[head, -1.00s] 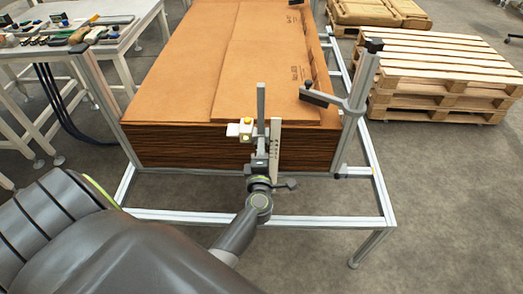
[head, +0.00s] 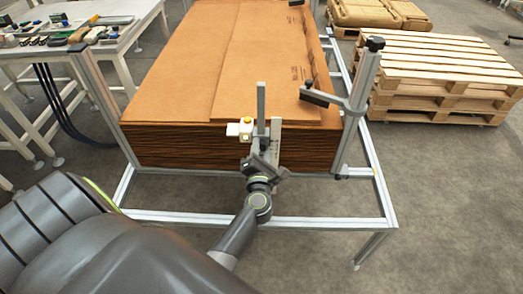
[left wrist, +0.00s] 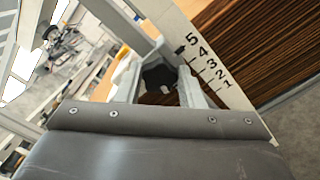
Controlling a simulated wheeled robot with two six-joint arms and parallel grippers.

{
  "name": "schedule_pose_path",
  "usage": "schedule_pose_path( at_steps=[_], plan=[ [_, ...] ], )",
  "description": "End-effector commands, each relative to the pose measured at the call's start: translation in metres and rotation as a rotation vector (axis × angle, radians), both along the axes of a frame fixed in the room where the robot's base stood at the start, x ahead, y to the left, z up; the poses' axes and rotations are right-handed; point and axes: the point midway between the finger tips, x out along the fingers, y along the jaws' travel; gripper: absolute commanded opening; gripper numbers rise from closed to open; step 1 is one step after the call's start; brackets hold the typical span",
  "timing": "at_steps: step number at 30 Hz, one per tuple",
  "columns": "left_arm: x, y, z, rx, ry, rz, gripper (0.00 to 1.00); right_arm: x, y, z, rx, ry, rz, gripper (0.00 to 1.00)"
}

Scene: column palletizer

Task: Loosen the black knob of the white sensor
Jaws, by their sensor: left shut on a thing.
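The white sensor (head: 240,130) with a yellow top sits on a grey upright post (head: 261,103) at the near edge of the cardboard stack. My left gripper (head: 262,163) is just below it, at the foot of the post beside the pale scale plate (head: 278,141). In the left wrist view, the black knob (left wrist: 159,77) is between the two grey fingers, and the gripper is shut on it. The scale plate with the numbers 1 to 5 (left wrist: 203,62) runs close by on the right. In the head view my gripper hides the knob. My right gripper is not in view.
A tall stack of brown cardboard (head: 215,60) stands inside an aluminium frame (head: 300,222). A post with a black-tipped arm (head: 359,92) is to the right. Wooden pallets (head: 440,75) stand at the right, and a bench with tools (head: 75,40) at the left.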

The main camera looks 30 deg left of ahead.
Motion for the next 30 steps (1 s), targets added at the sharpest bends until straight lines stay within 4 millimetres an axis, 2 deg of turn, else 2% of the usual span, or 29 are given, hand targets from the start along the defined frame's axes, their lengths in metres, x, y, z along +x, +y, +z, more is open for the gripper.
schedule_pose_path(
  at_steps=[15, 16, 20, 30],
  plan=[
    [0.0004, 0.0001, 0.0013, -0.013, -0.011, 0.000, 0.12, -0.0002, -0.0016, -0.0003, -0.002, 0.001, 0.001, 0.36],
    [0.0004, 0.0001, 0.0013, -0.013, -0.011, 0.000, 0.39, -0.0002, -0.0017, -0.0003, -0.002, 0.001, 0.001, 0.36],
    [0.0004, 0.0001, 0.0011, -0.013, -0.010, -0.001, 0.56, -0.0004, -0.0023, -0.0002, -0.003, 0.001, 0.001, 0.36],
    [0.0004, -0.0008, 0.0001, -0.014, -0.008, 0.000, 0.57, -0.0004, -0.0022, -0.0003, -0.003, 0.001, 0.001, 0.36]
  ],
)
